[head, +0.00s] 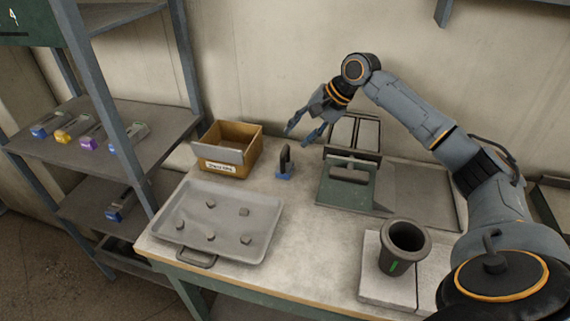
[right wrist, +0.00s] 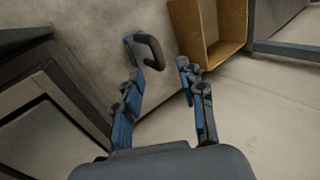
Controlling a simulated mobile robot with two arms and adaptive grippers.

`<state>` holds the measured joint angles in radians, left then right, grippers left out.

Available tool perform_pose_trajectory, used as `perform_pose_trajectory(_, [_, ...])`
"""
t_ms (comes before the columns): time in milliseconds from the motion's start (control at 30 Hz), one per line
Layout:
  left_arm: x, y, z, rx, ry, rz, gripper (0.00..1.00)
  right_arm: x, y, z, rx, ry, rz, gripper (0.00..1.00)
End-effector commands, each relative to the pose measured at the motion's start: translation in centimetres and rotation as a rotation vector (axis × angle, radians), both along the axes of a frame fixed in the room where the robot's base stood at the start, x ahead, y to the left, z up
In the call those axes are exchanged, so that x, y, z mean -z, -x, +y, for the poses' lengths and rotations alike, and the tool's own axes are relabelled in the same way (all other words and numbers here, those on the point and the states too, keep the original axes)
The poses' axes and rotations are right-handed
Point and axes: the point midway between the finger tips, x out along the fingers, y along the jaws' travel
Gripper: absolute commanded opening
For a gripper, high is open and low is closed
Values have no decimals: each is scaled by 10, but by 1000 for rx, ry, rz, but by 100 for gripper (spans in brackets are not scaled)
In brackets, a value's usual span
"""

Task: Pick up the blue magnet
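The blue magnet (head: 285,172) stands upright on the table, with a blue base and a dark loop handle. In the right wrist view the magnet (right wrist: 151,50) shows just beyond the tip of the left-hand finger. My right gripper (head: 302,132) is open and empty, above and a little right of the magnet in the head view. Its two spread fingers (right wrist: 159,72) show in the right wrist view, with nothing between them. My left gripper is in neither view.
A cardboard box (head: 248,152) stands left of the magnet. A grey tray (head: 262,250) with several small metal pieces lies in front. A green press-like fixture (head: 340,192) stands to the right, and a dark cup (head: 396,262) nearer.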

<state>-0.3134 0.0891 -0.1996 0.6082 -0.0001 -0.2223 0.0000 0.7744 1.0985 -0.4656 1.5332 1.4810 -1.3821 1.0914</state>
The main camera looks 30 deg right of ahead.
Motion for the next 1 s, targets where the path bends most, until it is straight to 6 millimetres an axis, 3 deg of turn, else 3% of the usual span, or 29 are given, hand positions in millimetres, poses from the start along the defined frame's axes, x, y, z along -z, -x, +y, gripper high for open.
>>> perform_pose_trajectory(400, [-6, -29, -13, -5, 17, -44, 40, 38, -16, 14, -1, -2, 0, 40])
perform_pose_trajectory(633, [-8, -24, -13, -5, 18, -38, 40, 64, -30, 25, -1, -1, -2, 40])
perform_pose_trajectory(933, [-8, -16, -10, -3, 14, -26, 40, 69, -32, 26, -1, 2, -2, 40])
perform_pose_trajectory(1000, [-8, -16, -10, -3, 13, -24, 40, 69, -32, 26, -1, 2, -1, 28])
